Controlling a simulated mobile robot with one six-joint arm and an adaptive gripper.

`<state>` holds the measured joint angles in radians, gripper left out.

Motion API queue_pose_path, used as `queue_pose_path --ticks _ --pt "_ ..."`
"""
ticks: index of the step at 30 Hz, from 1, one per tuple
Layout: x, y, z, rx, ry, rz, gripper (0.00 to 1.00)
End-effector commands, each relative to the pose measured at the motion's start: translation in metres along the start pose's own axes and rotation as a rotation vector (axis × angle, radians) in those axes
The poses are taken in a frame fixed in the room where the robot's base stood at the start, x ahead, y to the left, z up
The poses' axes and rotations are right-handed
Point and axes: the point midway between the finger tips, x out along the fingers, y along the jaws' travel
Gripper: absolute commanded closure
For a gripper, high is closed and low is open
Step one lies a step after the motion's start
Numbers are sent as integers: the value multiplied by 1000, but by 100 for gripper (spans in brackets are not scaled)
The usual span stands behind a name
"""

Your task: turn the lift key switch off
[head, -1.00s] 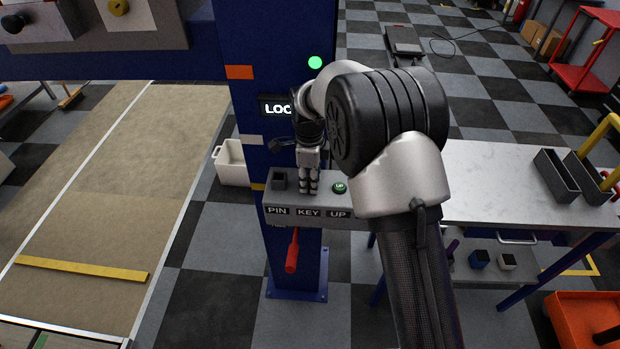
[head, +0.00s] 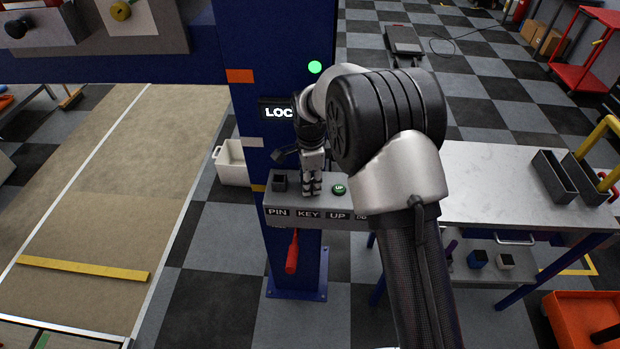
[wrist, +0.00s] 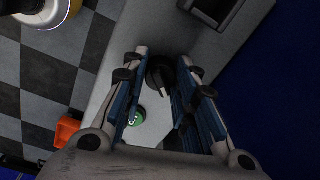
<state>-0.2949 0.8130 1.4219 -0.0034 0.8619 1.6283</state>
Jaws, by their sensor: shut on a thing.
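The control box (head: 285,212) on the blue post has labels PIN, KEY and UP. My gripper (head: 312,188) points down onto the box above the KEY label and hides the key switch in the head view. In the wrist view the lift key switch (wrist: 161,76) is a dark round knob with a pale mark. It sits between the fingertips of my gripper (wrist: 163,62), which is shut on it. The fingers cover its sides. A display (head: 277,111) on the post shows "LOC", its right end hidden by my arm. A green light (head: 315,67) glows above it.
A green UP button (head: 339,189) sits close to the right of my gripper, and a black square socket (head: 279,181) to its left. A red handle (head: 292,252) hangs below the box. A workbench (head: 480,185) stands to the right, a white bin (head: 232,165) behind left.

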Motion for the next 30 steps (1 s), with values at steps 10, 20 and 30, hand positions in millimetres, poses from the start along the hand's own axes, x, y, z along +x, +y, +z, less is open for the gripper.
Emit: queue_pose_path --ticks 10,20,30 --pt "-1 0 0 -325 -15 0 97" --pt "-1 0 -1 -575 -26 0 97" --pt "0 0 -1 -702 -32 0 97"
